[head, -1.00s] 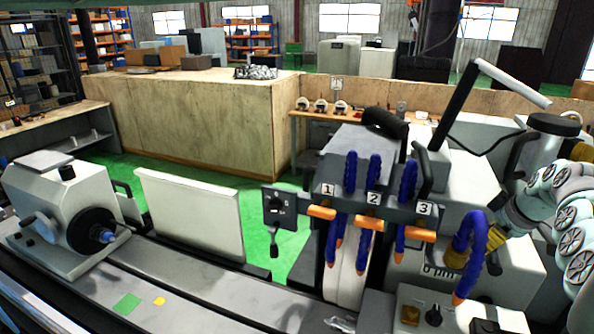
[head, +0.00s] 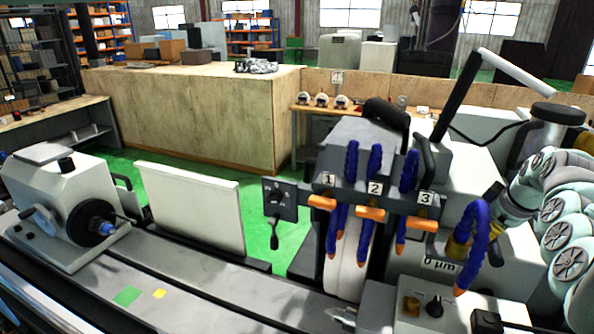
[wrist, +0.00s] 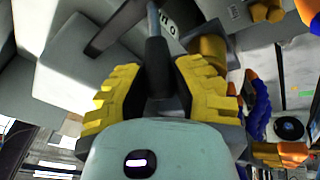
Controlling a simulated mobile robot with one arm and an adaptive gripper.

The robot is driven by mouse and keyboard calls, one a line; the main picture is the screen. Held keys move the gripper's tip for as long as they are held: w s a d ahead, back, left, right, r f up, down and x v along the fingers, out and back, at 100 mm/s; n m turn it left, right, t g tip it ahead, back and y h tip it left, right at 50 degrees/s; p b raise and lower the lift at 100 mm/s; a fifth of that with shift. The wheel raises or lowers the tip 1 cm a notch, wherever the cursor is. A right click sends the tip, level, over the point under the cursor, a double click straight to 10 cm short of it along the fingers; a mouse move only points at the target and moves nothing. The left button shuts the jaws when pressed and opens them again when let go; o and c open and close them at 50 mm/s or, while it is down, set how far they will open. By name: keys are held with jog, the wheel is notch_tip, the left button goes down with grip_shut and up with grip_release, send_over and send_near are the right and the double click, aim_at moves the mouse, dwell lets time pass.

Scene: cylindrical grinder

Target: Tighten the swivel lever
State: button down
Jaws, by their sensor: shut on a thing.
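In the wrist view, a dark, rounded lever handle (wrist: 157,62), which looks like the swivel lever, stands between the yellow ridged fingers of my gripper (wrist: 158,84). My gripper is shut on it, with one pad on each side. The lever's lower end is hidden behind the gripper body. In the head view, my gripper (head: 458,248) is at the right of the grinder, beside the "0 µm" label (head: 440,265). It is partly hidden behind a blue coolant hose (head: 474,235). I cannot make out the lever there.
Blue hoses with orange nozzles (head: 370,213) hang over the grinding wheel (head: 347,265), close to my gripper's left. A black handle (head: 428,170) and a slanted pole (head: 463,88) rise nearby. A control box (head: 455,310) stands in front.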

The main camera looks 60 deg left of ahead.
jog(key=c, duration=0.8)
grip_release()
jog(key=shift+o, duration=0.2)
jog(key=shift+s, duration=0.1)
jog(key=v, duration=1.2)
